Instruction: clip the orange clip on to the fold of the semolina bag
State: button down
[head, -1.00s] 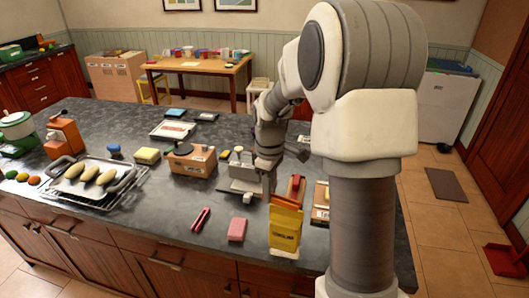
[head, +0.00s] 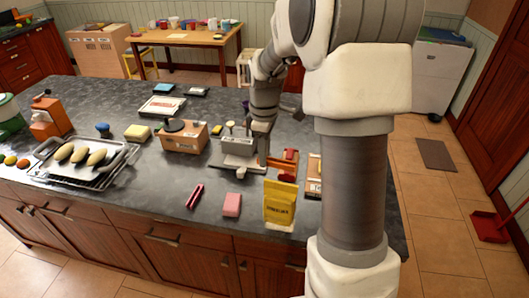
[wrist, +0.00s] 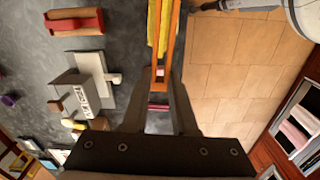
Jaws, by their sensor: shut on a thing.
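The yellow semolina bag (head: 280,206) stands upright at the front edge of the counter. An orange strip, seemingly the clip, shows at its top in the head view. In the wrist view my gripper (wrist: 160,82) is shut on the near end of the orange clip (wrist: 177,35). The clip's long arms reach away from my fingers, and the yellow bag (wrist: 154,25) shows alongside and apparently between them. I cannot tell whether the clip grips the fold. In the head view my gripper (head: 265,160) is partly hidden behind the bag's surroundings.
A grey device (head: 238,152) stands left of my gripper, and a red block (head: 290,156) lies behind the bag. A pink sponge (head: 232,205) and a red clip-like item (head: 195,196) lie left of the bag. The counter's front edge is close.

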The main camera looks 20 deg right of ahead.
jog(key=shift+f+b, duration=1.7)
jog(key=shift+f, duration=1)
jog(key=shift+f+b, duration=1)
jog(key=shift+f, duration=0.6)
dwell(0.8)
jog(key=shift+c, duration=0.7)
grip_release()
jog(key=shift+r, duration=0.15)
jog(key=shift+r+p, duration=2.95)
jog(key=shift+r, duration=0.95)
